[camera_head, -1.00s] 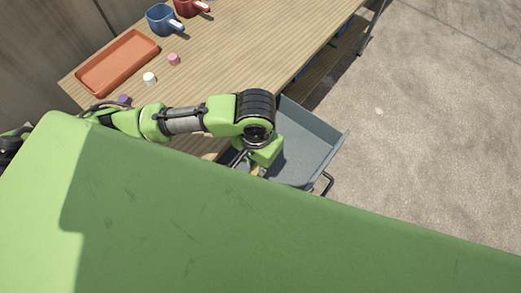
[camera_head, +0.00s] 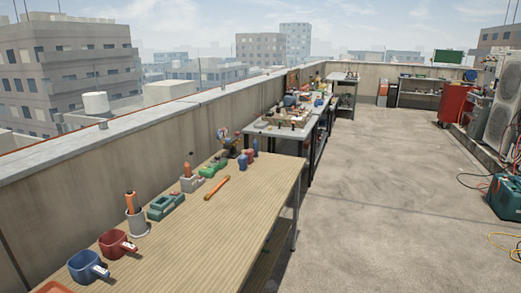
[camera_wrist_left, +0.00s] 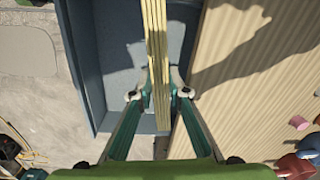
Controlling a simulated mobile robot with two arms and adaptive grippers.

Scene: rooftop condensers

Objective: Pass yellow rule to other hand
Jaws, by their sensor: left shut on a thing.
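The yellow rule (camera_wrist_left: 157,50) shows in the left wrist view as a long bundle of narrow yellow strips, running from the top edge down between my fingers. My left gripper (camera_wrist_left: 159,95) is shut on it, with one fingertip on each side. The rule is over the blue-grey drawer (camera_wrist_left: 84,60), beside the wooden table (camera_wrist_left: 250,80). The rule's top end is cut off by the picture edge. Neither gripper shows in the head view, and my right gripper is in no current view.
In the head view, the wooden table (camera_head: 165,262) holds a blue mug (camera_head: 85,267), a red mug (camera_head: 114,244), a grey cup (camera_head: 137,222) and an orange bar (camera_head: 217,187). A pink cylinder (camera_wrist_left: 298,122) shows in the wrist view. The concrete floor (camera_head: 385,205) right of the table is open.

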